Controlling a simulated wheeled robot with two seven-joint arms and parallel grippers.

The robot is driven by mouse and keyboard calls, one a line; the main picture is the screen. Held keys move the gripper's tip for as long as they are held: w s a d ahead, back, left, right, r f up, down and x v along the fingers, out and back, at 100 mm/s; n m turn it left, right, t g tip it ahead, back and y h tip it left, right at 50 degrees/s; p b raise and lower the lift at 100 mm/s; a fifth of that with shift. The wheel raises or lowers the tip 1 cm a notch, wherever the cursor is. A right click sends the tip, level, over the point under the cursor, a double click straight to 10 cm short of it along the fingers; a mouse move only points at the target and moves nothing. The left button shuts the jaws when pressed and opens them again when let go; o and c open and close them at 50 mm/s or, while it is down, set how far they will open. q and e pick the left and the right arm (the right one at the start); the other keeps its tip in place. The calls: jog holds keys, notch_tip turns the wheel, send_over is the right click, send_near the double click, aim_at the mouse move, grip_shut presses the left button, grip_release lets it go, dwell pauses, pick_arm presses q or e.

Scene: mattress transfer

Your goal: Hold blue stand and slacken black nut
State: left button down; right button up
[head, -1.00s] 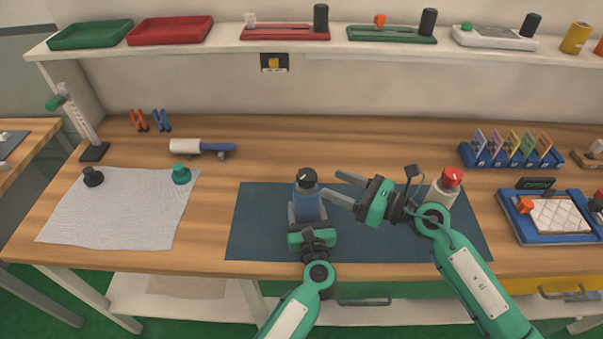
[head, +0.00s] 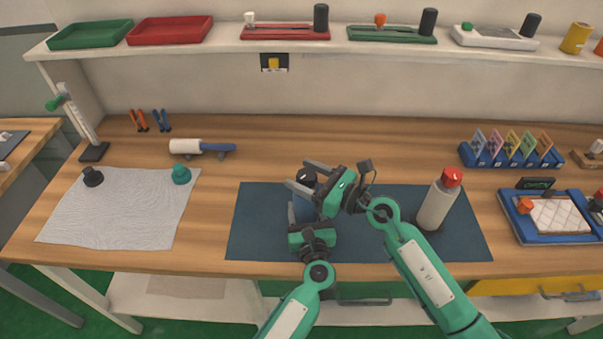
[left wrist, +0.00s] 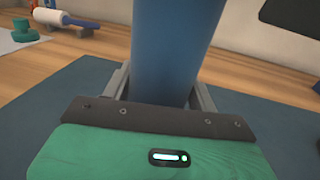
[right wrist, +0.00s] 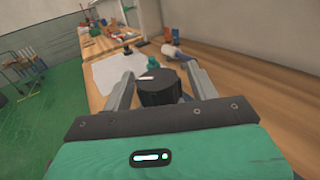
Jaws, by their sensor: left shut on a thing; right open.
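The blue stand (left wrist: 165,50) is upright on the dark mat, and in the head view it is mostly hidden behind my grippers. My left gripper (left wrist: 163,92) is shut around its lower body. The black nut (right wrist: 160,87) sits on top of the stand; its dark top also shows in the head view (head: 306,175). A white mark is on the nut's top. My right gripper (right wrist: 157,88) is open, with one finger on each side of the nut. I cannot tell whether the fingers touch it.
A white bottle with a red cap (head: 438,200) stands on the dark mat (head: 265,235) to the right, beside my right arm. A roller (head: 202,147) lies behind at left. A grey cloth (head: 120,215) with knobs lies at the left. A blue card rack (head: 510,155) is at right.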

pick_arm(q)
jog(key=shift+r, duration=0.1)
pick_arm(e)
jog(key=shift+w+a, duration=0.3)
jog(key=shift+a, duration=0.15)
jog(key=c, duration=1)
jog(key=shift+n+g+y, duration=0.4)
jog(key=shift+n+g, duration=0.2)
jog(key=shift+g, duration=0.1)
jog(key=shift+n+g+y, duration=0.3)
jog(key=shift+n+g, duration=0.2)
jog(key=shift+g, duration=0.2)
jog(key=shift+s+n+g+y, duration=0.1)
jog(key=shift+n+g+y, duration=0.2)
jog(key=shift+n+g, duration=0.8)
jog(key=shift+s+n+g+y, duration=0.1)
jog(key=shift+n+g+y, duration=0.35)
jog(key=shift+g, duration=1.15)
pick_arm(q)
jog(key=shift+r, duration=0.1)
pick_arm(e)
jog(key=shift+n+g, duration=0.3)
jog(key=shift+n, duration=0.15)
